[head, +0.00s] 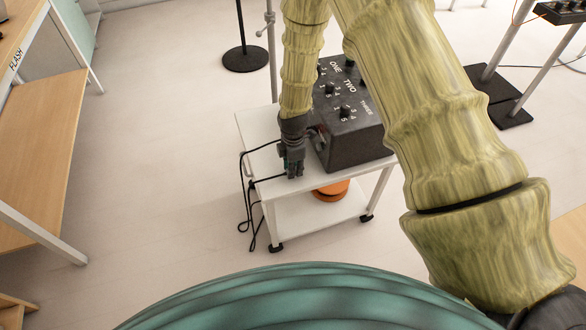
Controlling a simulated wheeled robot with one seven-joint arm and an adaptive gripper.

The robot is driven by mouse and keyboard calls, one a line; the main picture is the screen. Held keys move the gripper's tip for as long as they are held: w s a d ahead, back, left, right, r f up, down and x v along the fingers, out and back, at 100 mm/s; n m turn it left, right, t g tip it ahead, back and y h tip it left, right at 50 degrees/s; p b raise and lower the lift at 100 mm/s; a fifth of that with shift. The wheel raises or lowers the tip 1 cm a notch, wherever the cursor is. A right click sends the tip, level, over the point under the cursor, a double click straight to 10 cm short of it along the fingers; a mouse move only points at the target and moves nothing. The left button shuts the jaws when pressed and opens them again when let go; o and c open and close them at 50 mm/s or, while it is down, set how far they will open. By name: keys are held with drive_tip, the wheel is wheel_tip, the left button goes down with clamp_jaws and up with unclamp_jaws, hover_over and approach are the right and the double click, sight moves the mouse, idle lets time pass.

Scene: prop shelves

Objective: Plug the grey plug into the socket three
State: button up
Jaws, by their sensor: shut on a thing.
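A black box (358,140) stands on a small white trolley, with ONE, TWO and THREE lettered on its sloped top beside black knobs. The label THREE (366,108) is on the near right part. Socket three itself cannot be made out; my arm and gripper cover part of the box's left side. My gripper (293,172) points down over the trolley top, just left of the box. It is shut on the grey plug, which is mostly hidden between the fingers. A dark cable (265,179) runs left from the fingers.
The white trolley (256,128) has bare top at its left; black cables hang over its left edge. An orange object (331,191) sits on its lower shelf. A wooden shelf (40,160) stands at left, and the floor between is clear.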

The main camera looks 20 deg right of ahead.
drive_tip(key=shift+f+p, duration=0.35)
drive_tip(key=shift+f, duration=0.35)
drive_tip(key=shift+f, duration=0.1)
drive_tip(key=o, duration=1)
drive_tip(key=shift+o, duration=0.2)
drive_tip(key=shift+w+f+b, duration=0.1)
drive_tip(key=shift+f+b, duration=0.05)
drive_tip(key=shift+b, duration=0.25)
